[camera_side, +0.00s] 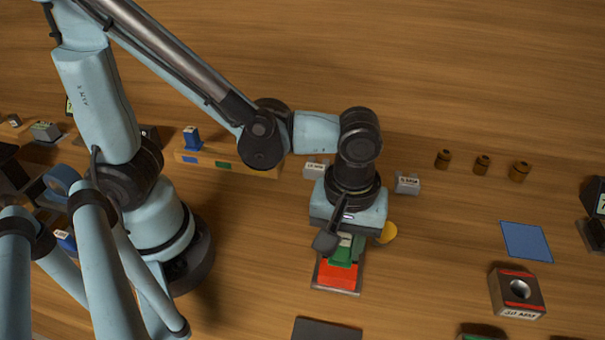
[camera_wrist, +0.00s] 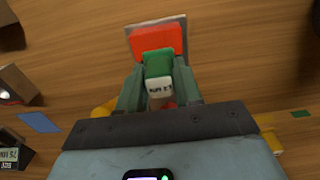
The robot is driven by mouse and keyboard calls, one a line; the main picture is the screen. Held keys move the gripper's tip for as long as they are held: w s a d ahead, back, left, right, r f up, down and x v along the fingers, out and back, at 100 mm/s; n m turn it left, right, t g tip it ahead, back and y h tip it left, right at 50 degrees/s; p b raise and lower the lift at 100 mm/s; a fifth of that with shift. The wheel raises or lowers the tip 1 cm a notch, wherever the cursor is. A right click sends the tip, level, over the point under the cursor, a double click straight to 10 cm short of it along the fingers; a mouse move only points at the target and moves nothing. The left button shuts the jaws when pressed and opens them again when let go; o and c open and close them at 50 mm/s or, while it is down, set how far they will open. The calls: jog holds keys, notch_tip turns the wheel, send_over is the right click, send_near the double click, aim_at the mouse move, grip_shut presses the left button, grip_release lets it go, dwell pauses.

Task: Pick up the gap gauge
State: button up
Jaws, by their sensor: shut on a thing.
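A green gauge (camera_side: 341,252) with a pale, labelled end is between the fingers of my gripper (camera_side: 345,245). In the wrist view the green gauge (camera_wrist: 158,63) shows between both fingers of my gripper (camera_wrist: 158,70), which are shut on it. It is over a red pad (camera_side: 338,277) on a grey plate (camera_side: 318,282). I cannot tell whether the gauge touches the pad. A similar blue gauge (camera_side: 192,139) stands on a wooden rack (camera_side: 255,168) with a blue and a green mark; the green mark is bare.
Two grey labelled blocks (camera_side: 407,183) (camera_side: 314,169) stand behind my gripper. A yellow round piece (camera_side: 387,232) lies close to its right. Three brown cylinders (camera_side: 482,164), a blue square (camera_side: 526,241) and a block with a hole (camera_side: 517,291) are at right. A dark plate (camera_side: 326,330) lies in front.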

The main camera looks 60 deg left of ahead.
grip_shut()
jog(key=shift+r, duration=0.15)
